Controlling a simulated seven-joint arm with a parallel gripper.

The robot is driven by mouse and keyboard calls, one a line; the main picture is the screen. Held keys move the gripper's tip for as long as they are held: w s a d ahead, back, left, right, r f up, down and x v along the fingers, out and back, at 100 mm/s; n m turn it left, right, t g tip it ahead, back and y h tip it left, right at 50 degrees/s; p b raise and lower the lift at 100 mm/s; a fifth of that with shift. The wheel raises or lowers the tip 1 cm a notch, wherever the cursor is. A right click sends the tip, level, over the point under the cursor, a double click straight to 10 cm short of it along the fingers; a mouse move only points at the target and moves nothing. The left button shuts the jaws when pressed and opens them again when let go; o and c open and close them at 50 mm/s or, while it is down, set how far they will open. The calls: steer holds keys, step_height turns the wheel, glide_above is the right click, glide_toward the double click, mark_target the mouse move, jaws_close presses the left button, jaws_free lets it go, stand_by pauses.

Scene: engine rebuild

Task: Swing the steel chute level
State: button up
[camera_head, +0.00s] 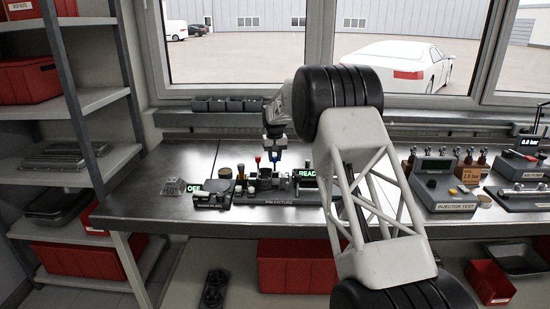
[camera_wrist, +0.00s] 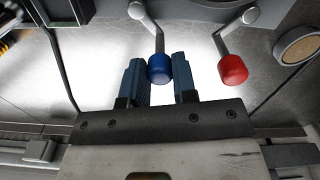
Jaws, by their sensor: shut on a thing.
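My gripper (camera_head: 276,150) is over the fixture on the bench, pointing down. In the wrist view its two blue fingers (camera_wrist: 160,82) are closed around a blue knob (camera_wrist: 159,69) on a bent metal lever. A red knob (camera_wrist: 233,69) on a similar lever is just to the right, apart from the fingers; it also shows in the head view (camera_head: 257,159). The levers run up to grey metal parts at the top of the wrist view. I cannot make out the steel chute clearly or tell its tilt.
The dark fixture base (camera_head: 310,201) stands on the steel bench (camera_head: 140,205), with small parts and lit signs around it. A round tan-topped piece (camera_wrist: 298,46) is at the wrist view's right. An injector test unit (camera_head: 440,185) stands to the right. The bench's left end is mostly clear.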

steer(key=o, duration=0.9)
steer(key=shift+o, duration=0.2)
steer(key=shift+r, duration=0.15)
steer(key=shift+r, duration=3.7)
steer(key=shift+r, duration=0.1)
